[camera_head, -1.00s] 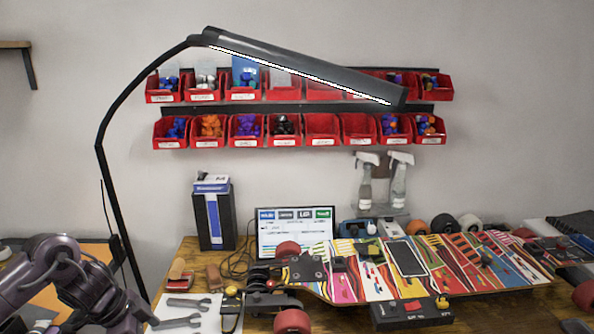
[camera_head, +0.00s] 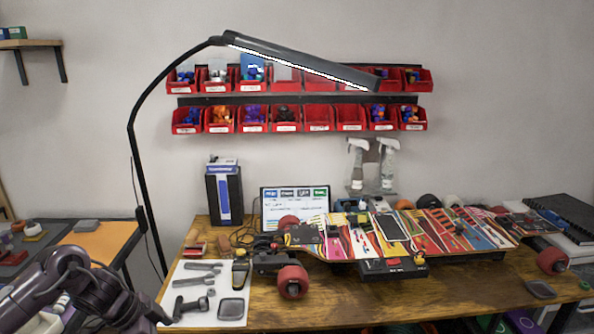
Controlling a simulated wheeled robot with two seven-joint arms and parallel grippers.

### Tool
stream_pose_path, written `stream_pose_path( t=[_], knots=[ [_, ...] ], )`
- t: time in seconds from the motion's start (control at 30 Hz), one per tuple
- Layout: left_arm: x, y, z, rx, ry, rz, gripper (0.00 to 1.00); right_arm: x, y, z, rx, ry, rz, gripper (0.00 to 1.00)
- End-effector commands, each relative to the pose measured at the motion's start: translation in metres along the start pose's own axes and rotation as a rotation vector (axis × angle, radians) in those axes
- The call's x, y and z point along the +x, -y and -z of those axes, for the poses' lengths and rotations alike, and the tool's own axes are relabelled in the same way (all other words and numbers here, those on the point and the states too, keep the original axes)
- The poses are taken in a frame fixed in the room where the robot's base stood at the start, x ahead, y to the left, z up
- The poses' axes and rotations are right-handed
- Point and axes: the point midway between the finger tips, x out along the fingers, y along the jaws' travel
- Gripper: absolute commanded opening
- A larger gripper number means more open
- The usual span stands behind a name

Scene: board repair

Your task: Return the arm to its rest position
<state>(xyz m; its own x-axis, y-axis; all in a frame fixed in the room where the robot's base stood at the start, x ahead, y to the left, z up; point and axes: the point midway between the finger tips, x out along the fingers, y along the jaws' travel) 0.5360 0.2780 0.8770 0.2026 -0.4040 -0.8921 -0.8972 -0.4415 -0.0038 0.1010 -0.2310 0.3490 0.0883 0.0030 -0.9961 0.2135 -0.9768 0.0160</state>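My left arm, dark purple-grey, comes in at the lower left with its bent joint raised. Its far end, where my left gripper (camera_head: 160,316) seems to be, lies low by the left edge of the white sheet (camera_head: 207,308). The fingers are too dark and small to read. My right arm and gripper are not in view. The skateboard deck (camera_head: 475,238), with striped colours, lies on the wooden bench (camera_head: 410,295), with a phone (camera_head: 391,227) on it.
Wrenches (camera_head: 190,305) and other tools lie on the sheet. A red wheel (camera_head: 293,281) stands at the front. A black lamp (camera_head: 300,62) arches over the bench. Red bins (camera_head: 319,120) hang on the wall.

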Motion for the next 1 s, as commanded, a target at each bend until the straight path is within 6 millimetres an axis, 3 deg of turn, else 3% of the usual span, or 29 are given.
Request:
stream_pose_path(
  t=[0.27, 0.47, 0.53, 0.67, 0.77, 0.9, 1.0],
  knots=[
    [0.064, 0.006, 0.011, -0.044, -0.125, 0.011, 1.0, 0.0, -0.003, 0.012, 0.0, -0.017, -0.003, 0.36],
    [0.134, 0.007, 0.004, -0.133, -0.226, 0.048, 1.0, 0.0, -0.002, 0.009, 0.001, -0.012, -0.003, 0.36],
    [0.169, 0.002, -0.008, -0.189, -0.256, 0.07, 1.0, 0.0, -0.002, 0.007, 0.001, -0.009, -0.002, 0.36],
    [0.245, -0.022, -0.053, -0.338, -0.271, 0.133, 1.0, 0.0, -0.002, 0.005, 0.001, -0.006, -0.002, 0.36],
    [0.294, -0.054, -0.101, -0.452, -0.235, 0.183, 1.0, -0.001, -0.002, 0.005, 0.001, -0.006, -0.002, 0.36],
    [0.347, -0.115, -0.172, -0.587, -0.137, 0.234, 1.0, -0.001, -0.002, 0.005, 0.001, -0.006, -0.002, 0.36],
    [0.374, -0.169, -0.22, -0.667, -0.049, 0.256, 1.0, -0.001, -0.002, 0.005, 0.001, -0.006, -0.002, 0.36]
  ],
)
